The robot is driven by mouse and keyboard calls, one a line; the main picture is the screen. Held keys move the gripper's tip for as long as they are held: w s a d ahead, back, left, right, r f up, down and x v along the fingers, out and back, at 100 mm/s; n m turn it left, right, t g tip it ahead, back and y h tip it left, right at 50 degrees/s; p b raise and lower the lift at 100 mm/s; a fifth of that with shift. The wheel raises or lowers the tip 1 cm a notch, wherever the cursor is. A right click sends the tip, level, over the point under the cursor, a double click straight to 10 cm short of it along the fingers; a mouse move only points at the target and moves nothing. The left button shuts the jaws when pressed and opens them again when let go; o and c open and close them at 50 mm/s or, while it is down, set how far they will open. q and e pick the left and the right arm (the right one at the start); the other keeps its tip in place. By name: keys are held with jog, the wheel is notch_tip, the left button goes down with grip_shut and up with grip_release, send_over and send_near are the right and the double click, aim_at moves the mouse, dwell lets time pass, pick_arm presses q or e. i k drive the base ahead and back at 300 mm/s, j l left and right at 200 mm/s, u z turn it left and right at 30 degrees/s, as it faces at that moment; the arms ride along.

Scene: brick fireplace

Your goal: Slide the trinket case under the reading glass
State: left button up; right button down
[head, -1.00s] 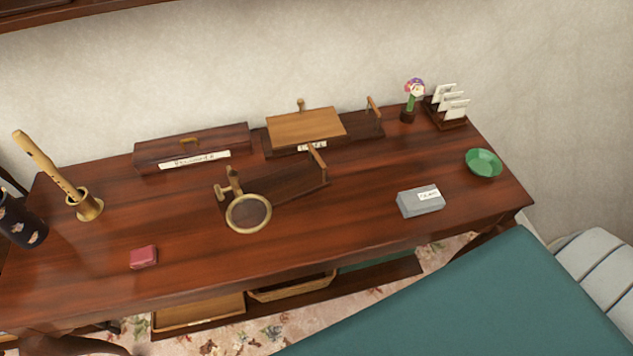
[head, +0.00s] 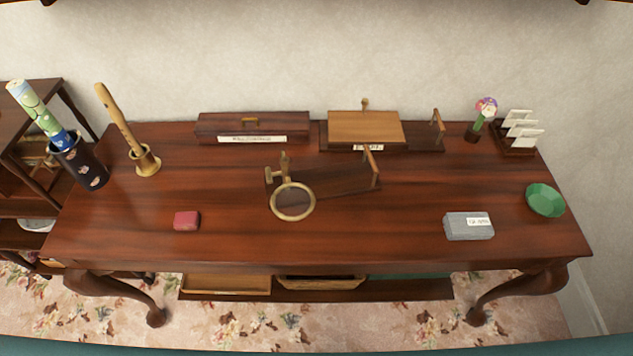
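The reading glass (head: 293,202) is a round brass-rimmed lens at the front of a dark wooden stand (head: 335,181) in the middle of the desk. A small red box (head: 187,221) lies near the desk's front edge, left of the lens and apart from it. A grey box (head: 461,228) with a white label lies to the right of the lens. I cannot read which box is the trinket case; the red one looks like a small closed case. Neither of my grippers is in view.
At the back of the desk (head: 400,238) stand a long dark box (head: 262,127), a wooden slope box (head: 365,128), a flower (head: 484,112) and a letter rack (head: 515,137). A green bowl (head: 545,200) is at the right. A brass holder (head: 146,163) and dark cup (head: 83,166) stand left.

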aim_at(184, 220)
jog(key=j+u, duration=0.15)
jog(key=u, duration=0.85)
jog(key=j+z, duration=0.15)
jog(key=z, duration=0.5)
jog(key=j+z, duration=0.5)
jog(key=j, duration=0.25)
jog(key=k+j+z, duration=0.15)
jog(key=j+z, duration=0.35)
jog(key=j, duration=0.25)
